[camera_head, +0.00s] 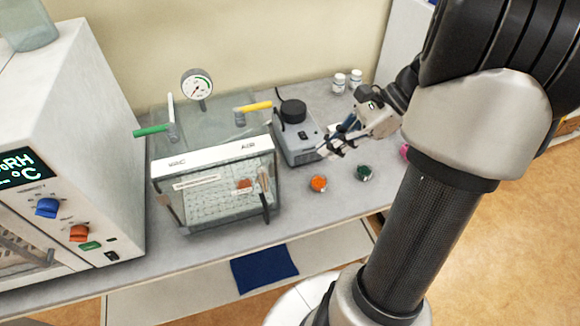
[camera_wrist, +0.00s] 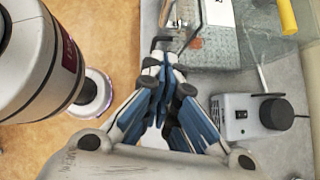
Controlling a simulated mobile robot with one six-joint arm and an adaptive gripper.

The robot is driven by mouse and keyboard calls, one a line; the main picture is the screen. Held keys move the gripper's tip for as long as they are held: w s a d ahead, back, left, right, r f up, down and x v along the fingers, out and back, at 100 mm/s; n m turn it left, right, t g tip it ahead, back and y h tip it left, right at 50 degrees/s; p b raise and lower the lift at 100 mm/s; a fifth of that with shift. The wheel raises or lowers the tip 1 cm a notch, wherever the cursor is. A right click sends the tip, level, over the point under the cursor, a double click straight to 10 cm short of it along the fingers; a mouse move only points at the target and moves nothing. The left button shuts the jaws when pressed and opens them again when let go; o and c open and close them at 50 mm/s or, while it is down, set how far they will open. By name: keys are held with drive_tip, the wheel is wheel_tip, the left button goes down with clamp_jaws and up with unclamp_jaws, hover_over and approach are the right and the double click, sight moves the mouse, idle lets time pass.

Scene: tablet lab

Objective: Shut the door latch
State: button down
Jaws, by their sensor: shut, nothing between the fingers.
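The glass vacuum chamber (camera_head: 212,205) stands on the bench with its front door against the box; I cannot tell whether the door is fully closed. The door latch (camera_head: 265,198) is on the right side of the door, with a metal plate and a black lever hanging downward. In the wrist view, the latch (camera_wrist: 166,14) shows near the top edge, beyond my fingertips. My gripper (camera_head: 330,150) is shut and empty, to the right of the chamber and apart from the latch. Its blue-sided fingers (camera_wrist: 165,84) meet in the wrist view.
A grey pump (camera_head: 297,145) with a black knob stands right of the chamber. Orange (camera_head: 318,183) and green (camera_head: 363,173) caps lie in front of it. A white oven (camera_head: 75,130) stands at left. The bench's front edge is close to the chamber.

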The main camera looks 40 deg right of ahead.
sight(261, 175)
drive_tip(key=a+r+b+x, duration=0.1)
drive_tip(key=x, duration=0.5)
drive_tip(key=w+a+r+b+x, duration=0.1)
drive_tip(key=b+x, duration=0.1)
drive_tip(key=x, duration=0.4)
drive_tip(key=shift+a+f, duration=0.2)
drive_tip(key=shift+f, duration=0.1)
drive_tip(key=shift+d+r, duration=0.1)
